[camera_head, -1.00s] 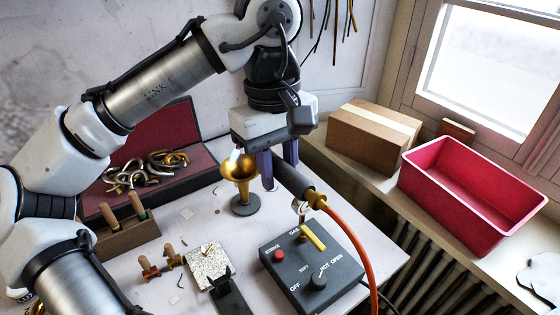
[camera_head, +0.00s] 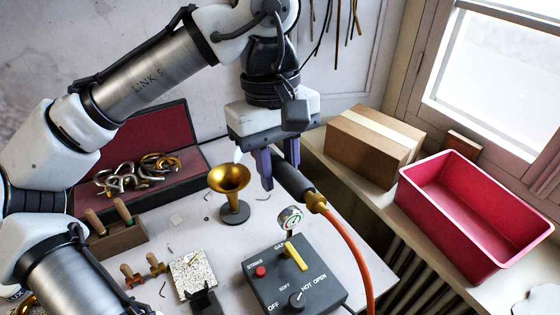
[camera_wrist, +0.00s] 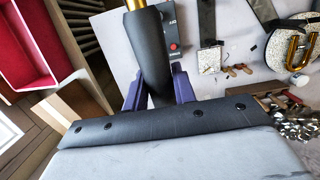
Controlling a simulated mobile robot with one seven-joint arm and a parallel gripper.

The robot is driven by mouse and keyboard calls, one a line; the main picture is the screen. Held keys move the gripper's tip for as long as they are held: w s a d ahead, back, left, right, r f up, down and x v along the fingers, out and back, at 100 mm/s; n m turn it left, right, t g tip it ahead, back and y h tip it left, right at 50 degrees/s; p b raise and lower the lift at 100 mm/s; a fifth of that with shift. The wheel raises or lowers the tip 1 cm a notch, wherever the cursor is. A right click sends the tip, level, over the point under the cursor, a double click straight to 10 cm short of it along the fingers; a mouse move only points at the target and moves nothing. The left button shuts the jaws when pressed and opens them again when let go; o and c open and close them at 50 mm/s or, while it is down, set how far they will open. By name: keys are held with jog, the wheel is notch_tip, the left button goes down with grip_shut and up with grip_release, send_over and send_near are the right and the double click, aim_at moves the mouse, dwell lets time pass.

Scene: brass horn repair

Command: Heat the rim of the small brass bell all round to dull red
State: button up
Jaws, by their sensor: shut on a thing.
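The small brass bell (camera_head: 231,178) stands mouth up on a dark round stand (camera_head: 234,212) on the bench. Its rim looks golden, with no red glow that I can see. My gripper (camera_head: 277,168) is to the right of the bell, with its purple fingers shut on the black handle of the torch (camera_head: 296,182). The torch handle also shows between the fingers in the wrist view (camera_wrist: 152,55). A small pale flame or tip (camera_head: 238,155) shows just above the back of the rim. The torch nozzle is hidden behind my gripper.
An orange hose (camera_head: 353,250) runs from the torch down past the control box (camera_head: 292,275) with its yellow lever and a gauge (camera_head: 290,217). A tool rack (camera_head: 117,237) and red-lined case (camera_head: 130,150) stand left.

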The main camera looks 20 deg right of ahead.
jog(key=w+f+b, duration=0.3)
jog(key=f+b, duration=0.3)
jog(key=f, duration=0.6)
jog(key=shift+w+a+f, duration=0.2)
jog(key=shift+a+f, duration=0.1)
jog(key=shift+a, duration=0.05)
jog(key=shift+p, duration=0.3)
dwell(6.2)
